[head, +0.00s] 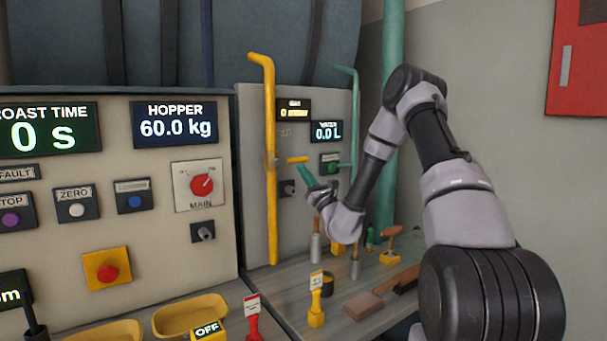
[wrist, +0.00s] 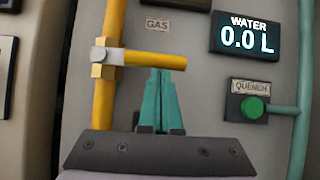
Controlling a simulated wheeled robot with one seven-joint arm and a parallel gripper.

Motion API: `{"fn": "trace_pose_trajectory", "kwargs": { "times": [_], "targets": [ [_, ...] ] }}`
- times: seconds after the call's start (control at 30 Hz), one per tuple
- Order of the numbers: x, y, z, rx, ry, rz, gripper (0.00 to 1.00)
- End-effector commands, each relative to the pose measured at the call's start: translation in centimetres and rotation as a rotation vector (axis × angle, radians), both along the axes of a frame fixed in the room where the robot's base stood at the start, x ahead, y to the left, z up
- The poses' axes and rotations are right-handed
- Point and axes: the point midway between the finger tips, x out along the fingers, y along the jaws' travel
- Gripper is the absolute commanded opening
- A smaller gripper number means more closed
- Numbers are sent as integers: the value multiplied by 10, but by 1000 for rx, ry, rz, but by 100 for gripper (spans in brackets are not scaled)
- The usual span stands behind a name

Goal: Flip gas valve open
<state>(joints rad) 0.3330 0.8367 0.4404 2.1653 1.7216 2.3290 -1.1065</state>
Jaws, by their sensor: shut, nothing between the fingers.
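The gas valve's yellow lever (wrist: 155,61) points sideways to the right from a grey hub and brass body (wrist: 103,55) on the vertical yellow pipe (wrist: 106,100). The lever (head: 298,160) also shows in the head view, roughly at right angles to the pipe (head: 271,210). My gripper (wrist: 160,72) has teal fingers, shut together and empty. Their tips sit at the lower edge of the lever, near its middle, in the wrist view. I cannot tell whether they touch it. In the head view my gripper (head: 303,173) is just below and right of the lever.
A water display (wrist: 245,37) and a green quench button (wrist: 252,108) are right of the lever. A teal pipe (wrist: 303,100) runs down at the right. Below is a bench (head: 345,290) with brushes, tagged yellow and red items and a hammer. A control panel (head: 120,220) stands at left.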

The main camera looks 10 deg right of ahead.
Motion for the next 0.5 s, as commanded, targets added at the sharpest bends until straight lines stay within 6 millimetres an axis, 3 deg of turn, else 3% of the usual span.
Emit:
{"fn": "trace_pose_trajectory", "kwargs": {
  "times": [0.5],
  "targets": [
    [1,-3,10,-96,-42,0,0]
  ]
}}
